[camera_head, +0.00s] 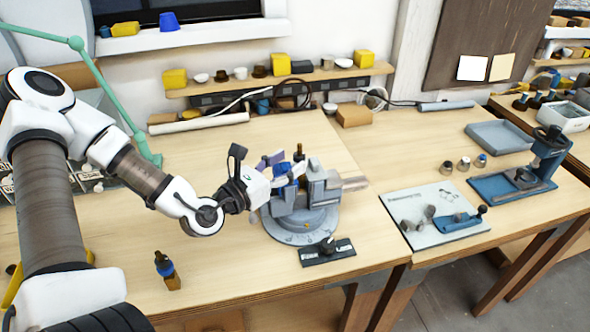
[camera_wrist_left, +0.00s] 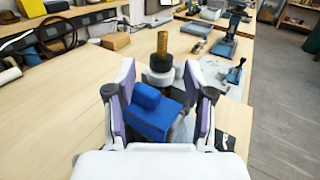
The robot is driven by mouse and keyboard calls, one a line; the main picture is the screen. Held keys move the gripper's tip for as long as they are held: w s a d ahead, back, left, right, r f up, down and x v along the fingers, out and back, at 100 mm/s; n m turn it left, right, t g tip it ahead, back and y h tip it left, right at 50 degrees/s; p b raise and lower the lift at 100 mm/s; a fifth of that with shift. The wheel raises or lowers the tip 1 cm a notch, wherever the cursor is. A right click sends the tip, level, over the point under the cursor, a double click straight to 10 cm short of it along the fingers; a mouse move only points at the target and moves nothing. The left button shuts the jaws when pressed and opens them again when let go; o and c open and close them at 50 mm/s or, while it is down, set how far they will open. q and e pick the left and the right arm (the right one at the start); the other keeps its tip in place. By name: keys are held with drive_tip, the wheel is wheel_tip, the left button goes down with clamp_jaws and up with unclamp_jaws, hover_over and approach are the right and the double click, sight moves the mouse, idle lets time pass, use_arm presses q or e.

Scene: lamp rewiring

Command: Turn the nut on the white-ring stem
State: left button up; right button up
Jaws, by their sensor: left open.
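The stem (camera_wrist_left: 162,44) is an upright brass threaded rod, with a dark nut (camera_wrist_left: 160,62) around it and a white ring (camera_wrist_left: 158,78) below. It appears held in the grey vise (camera_head: 305,195) on a round base; in the head view the stem is small and partly hidden. My right gripper is not in view.
A dark label plate (camera_head: 327,252) lies in front of the vise. To the right are a white mat (camera_head: 430,203) with parts, several small pieces, a blue press (camera_head: 540,165) and a tray (camera_head: 500,137).

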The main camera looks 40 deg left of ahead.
sight(299, 157)
use_arm(q)
drive_tip(key=shift+w+d, duration=0.2)
drive_tip(key=shift+w, duration=0.35)
drive_tip(key=shift+w+d, duration=0.15)
drive_tip(key=shift+w, duration=0.35)
drive_tip(key=shift+w+r, duration=0.1)
drive_tip(key=shift+w, duration=0.3)
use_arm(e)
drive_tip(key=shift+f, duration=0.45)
use_arm(q)
clamp_jaws()
drive_tip(key=shift+r+p, duration=0.1)
drive_tip(key=shift+p, duration=0.25)
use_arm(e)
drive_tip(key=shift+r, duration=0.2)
